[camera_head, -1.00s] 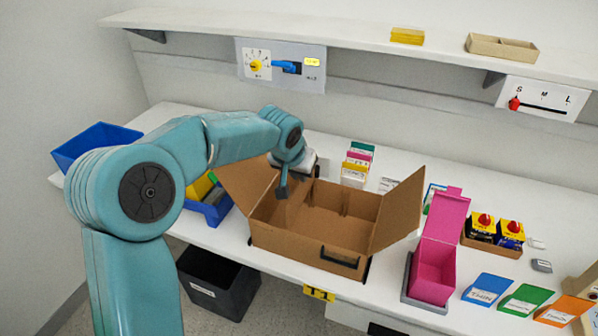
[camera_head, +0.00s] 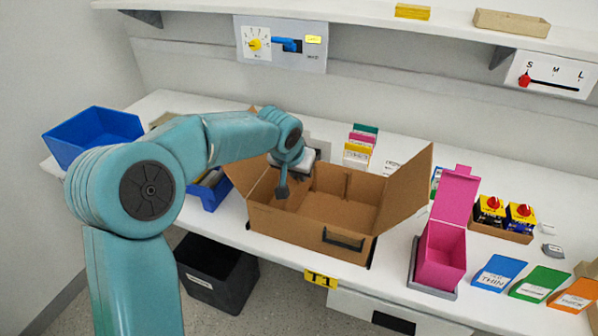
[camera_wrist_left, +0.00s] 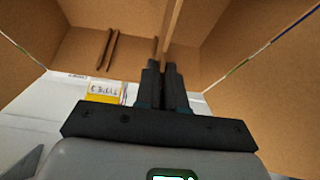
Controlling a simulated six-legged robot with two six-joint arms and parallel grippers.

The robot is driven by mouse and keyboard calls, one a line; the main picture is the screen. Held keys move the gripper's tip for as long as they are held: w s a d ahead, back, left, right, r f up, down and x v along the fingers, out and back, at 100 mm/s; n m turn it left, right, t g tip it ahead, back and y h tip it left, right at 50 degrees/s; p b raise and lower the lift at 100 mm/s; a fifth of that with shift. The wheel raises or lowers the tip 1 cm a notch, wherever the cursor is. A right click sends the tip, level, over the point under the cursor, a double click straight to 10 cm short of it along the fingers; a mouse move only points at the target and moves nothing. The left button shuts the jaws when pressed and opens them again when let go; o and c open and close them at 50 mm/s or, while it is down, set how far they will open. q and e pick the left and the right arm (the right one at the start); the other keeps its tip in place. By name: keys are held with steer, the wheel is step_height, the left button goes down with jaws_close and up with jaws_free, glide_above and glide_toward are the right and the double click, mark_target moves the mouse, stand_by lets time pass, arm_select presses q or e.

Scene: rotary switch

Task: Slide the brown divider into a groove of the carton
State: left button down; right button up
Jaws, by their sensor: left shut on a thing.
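The open brown carton (camera_head: 290,227) stands on the white bench with its flaps spread. My left gripper (camera_head: 282,187) reaches down over the left part of the carton opening. In the left wrist view its dark fingers (camera_wrist_left: 163,70) are shut on a thin brown divider (camera_wrist_left: 173,28), seen edge-on beyond the fingertips. Brown ridges (camera_wrist_left: 110,48) show on a carton wall (camera_wrist_left: 72,48) left of the fingers. The divider is hidden in the head view, and I cannot tell if it sits in a groove. My right gripper is not in view.
A pink box (camera_head: 440,255) stands right of the carton. Colored cards (camera_head: 360,148) stand behind it, and a blue bin (camera_head: 93,138) is at far left. A shelf (camera_head: 345,30) runs above. A black bin (camera_head: 215,278) is on the floor.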

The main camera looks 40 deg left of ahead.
mark_target(299, 183)
arm_select(q)
steer(key=shift+f+b, duration=0.45)
steer(key=shift+f, duration=0.25)
steer(key=shift+f+b, duration=1.25)
steer(key=shift+f, duration=0.2)
steer(key=c, duration=1.2)
jaws_free()
steer(key=shift+o, duration=0.2)
steer(key=shift+r, duration=0.1)
steer(key=shift+r+p, duration=3.05)
steer(key=shift+r, duration=1)
